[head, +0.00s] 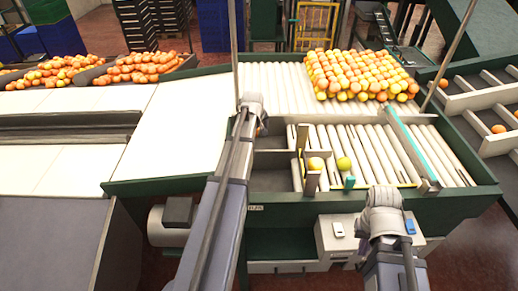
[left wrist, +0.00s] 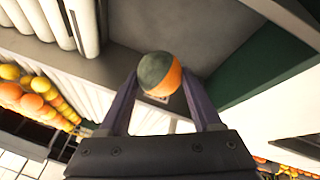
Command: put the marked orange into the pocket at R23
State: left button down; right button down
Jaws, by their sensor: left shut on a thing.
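My left gripper (left wrist: 160,92) is shut on a round fruit (left wrist: 158,72), half dark green and half orange, held between its two fingertips. In the head view my left arm reaches over the grey compartment left of the rollers, and its wrist mostly hides the gripper and fruit. My right arm's wrist is in front of the roller bed, and its fingers are hidden. Divided pockets (head: 480,101) stand at the far right; I can read no R23 label.
A large pile of oranges (head: 360,75) lies on the rollers at the back. More oranges (head: 140,68) lie at the back left. Posts and a teal bar (head: 412,145) stand about the roller bed (head: 380,150). The white surface (head: 170,130) at left is clear.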

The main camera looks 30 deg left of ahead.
pick_arm(q)
notch_tip(320, 180, down, 9)
jog(key=b, duration=0.8)
jog(key=shift+f, duration=0.1)
jog(key=shift+c, duration=0.4)
grip_release()
jog(key=shift+r, duration=0.25)
jog(key=p+v, duration=1)
jog(key=v, duration=0.1)
jog(key=shift+s+r+p, duration=0.25)
jog(key=shift+r+p, duration=0.1)
jog(key=shift+p, duration=0.05)
jog(key=shift+d, duration=0.1)
